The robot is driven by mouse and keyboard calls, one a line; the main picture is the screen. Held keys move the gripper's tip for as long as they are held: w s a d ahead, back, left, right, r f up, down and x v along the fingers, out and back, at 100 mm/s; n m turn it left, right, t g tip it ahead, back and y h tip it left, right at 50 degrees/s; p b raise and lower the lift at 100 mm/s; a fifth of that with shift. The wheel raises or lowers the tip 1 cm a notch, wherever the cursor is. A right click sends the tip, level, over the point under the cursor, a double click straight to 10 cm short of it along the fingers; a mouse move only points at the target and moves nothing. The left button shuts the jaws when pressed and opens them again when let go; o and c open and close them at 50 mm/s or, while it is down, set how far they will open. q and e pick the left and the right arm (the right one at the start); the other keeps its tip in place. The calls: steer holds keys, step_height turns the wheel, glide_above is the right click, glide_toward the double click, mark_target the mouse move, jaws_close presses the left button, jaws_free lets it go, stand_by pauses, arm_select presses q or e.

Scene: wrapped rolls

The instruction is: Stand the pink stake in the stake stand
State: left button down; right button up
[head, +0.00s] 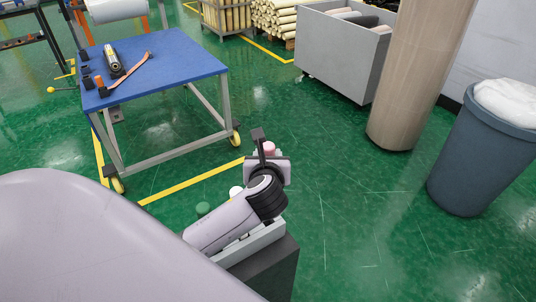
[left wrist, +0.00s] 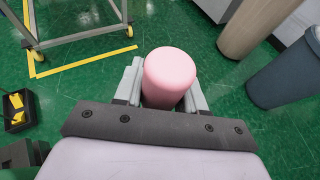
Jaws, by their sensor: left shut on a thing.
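The pink stake (left wrist: 169,75) is held between the two grey fingers of my left gripper (left wrist: 164,92) in the left wrist view, its round end facing the camera. In the head view only a small pink part of the stake (head: 269,148) shows above my left gripper (head: 266,158), low centre, over the green floor. The stake's lower part is hidden. I cannot make out the stake stand clearly. My right gripper is out of view.
A blue-topped table (head: 165,75) on yellow wheels stands at the upper left with tools on it. A grey bin (head: 340,60), a tall brown roll (head: 415,75) and a blue-grey barrel (head: 475,160) stand on the right. Green floor between them is clear.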

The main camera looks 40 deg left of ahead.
arm_select(q)
steer(key=shift+s+f, duration=0.1)
steer(key=shift+f, duration=0.2)
step_height(320, 180, down, 6)
steer(key=b, duration=0.4)
steer(key=shift+f+b, duration=0.3)
steer(key=shift+f, duration=1.25)
stand_by(0.4)
steer(key=c, duration=0.6)
jaws_free()
steer(key=shift+o, duration=0.2)
